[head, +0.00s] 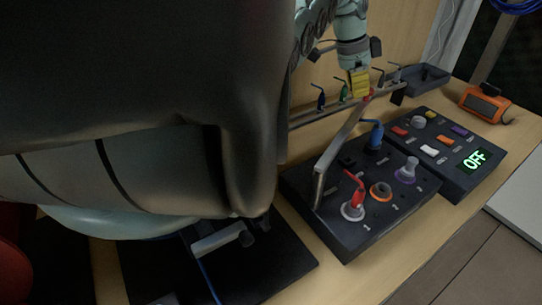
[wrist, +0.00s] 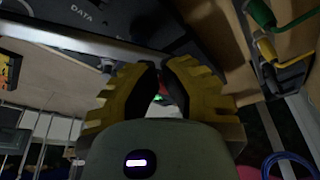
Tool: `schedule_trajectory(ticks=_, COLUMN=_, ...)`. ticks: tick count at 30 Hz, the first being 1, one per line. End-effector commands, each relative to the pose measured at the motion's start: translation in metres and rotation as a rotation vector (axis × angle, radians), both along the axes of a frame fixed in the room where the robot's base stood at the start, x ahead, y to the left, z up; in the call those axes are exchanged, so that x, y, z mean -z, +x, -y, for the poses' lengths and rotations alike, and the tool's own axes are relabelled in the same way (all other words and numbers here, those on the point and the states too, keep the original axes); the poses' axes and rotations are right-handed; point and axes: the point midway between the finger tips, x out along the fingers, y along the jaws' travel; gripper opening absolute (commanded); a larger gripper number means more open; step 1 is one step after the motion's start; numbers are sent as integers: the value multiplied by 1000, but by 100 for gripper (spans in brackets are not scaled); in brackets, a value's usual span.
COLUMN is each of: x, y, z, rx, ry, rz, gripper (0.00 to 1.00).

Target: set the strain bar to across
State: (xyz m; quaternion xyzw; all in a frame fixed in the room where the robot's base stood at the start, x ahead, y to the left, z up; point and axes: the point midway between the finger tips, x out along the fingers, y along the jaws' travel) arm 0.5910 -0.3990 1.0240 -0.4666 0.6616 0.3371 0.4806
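The strain bar (head: 340,148) is a long grey metal bar. It rises from the left edge of a dark control panel (head: 345,240) and slants up and to the right, with a red grip (head: 368,95) at its upper end. My gripper (head: 360,90) is at that upper end, its yellow fingers closed in around the red grip. In the wrist view the fingers (wrist: 163,85) are close together with a bit of red between them, and the grey bar (wrist: 75,42) runs behind them. The contact itself is mostly hidden by the fingers.
The panel carries a red lever (head: 356,188), a blue lever (head: 375,135), an orange ring knob (head: 381,191) and a purple-based knob (head: 407,171). An orange device (head: 485,105) sits further right.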

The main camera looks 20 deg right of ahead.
Motion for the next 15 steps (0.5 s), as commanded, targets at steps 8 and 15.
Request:
schedule_trajectory(ticks=8, x=1, y=-41, z=26, rx=226, ry=2, rz=-1, gripper=0)
schedule_trajectory(ticks=15, x=1, y=-69, z=39, rx=359, ry=3, rz=-2, gripper=0)
